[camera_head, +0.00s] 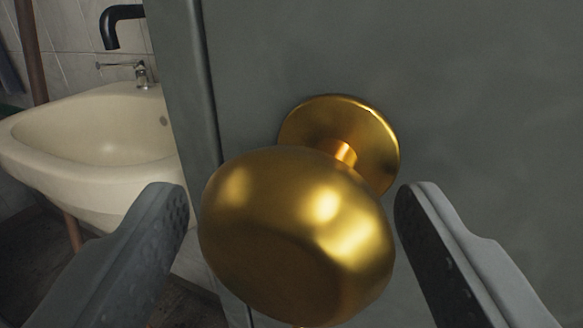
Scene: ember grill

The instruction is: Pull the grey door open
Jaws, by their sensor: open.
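The grey door (480,90) fills the middle and right of the view. A round brass knob (290,230) stands out from it on a short stem with a round brass plate (385,150) behind. My gripper (290,215) is open, with one dark finger to the left of the knob and the other to the right. A small gap shows on each side, so the fingers do not appear to touch the knob. The door's left edge shows as a vertical line left of the knob.
A cream sink (90,145) with a metal tap (140,75) stands at the left, beyond the door's edge. A black spout (112,28) is above it. A brown pipe (30,50) runs up the tiled wall. Dark floor shows at the lower left.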

